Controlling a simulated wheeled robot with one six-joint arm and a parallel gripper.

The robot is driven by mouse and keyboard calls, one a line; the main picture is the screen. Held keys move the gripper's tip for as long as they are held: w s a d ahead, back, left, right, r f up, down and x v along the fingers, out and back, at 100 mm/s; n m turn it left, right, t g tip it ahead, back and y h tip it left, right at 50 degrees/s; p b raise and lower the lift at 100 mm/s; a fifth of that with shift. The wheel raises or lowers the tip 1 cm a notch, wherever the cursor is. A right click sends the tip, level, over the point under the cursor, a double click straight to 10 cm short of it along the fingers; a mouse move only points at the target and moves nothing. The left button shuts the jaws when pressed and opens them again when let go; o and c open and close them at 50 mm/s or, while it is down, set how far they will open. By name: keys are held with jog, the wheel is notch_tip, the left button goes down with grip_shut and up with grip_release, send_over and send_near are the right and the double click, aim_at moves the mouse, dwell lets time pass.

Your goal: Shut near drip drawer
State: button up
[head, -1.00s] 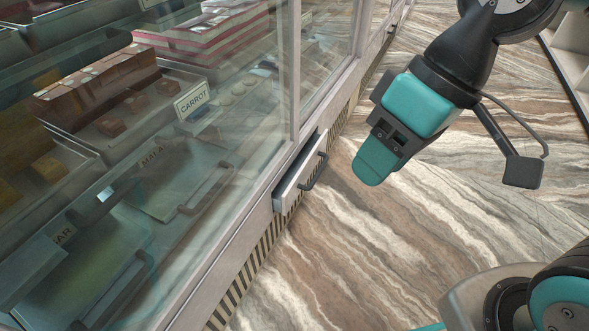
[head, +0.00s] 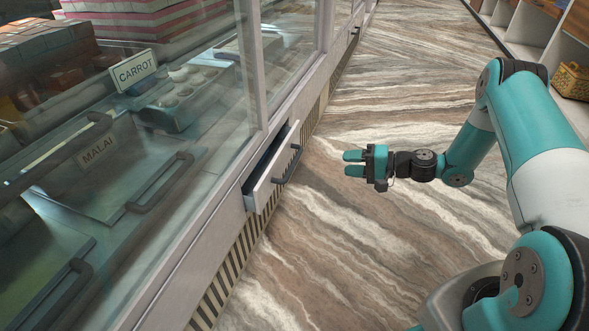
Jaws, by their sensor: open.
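The near drip drawer (head: 270,172) is a pale grey drawer low in the counter's front. It stands partly pulled out, with a dark gap behind its front panel. Its dark bar handle (head: 289,165) faces the aisle. My gripper (head: 354,163) is to the right of the drawer, its two teal fingers apart and pointing left towards the handle. It is empty and clear of the drawer, with floor showing between them.
A striped vent (head: 232,265) runs below the drawer. White shelves (head: 540,45) with a basket (head: 571,80) stand at the far right. The marbled floor (head: 330,250) between is clear.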

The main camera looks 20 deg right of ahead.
jog(key=f, duration=0.1)
jog(key=b, duration=0.9)
send_near(294, 160)
jog(key=shift+t, duration=0.3)
jog(key=x, duration=0.3)
jog(key=f+x, duration=0.1)
jog(key=x, duration=0.5)
jog(key=shift+s+a+f, duration=0.15)
jog(key=shift+a+f, duration=0.05)
jog(key=shift+a, duration=0.25)
jog(key=shift+c, duration=0.3)
grip_shut()
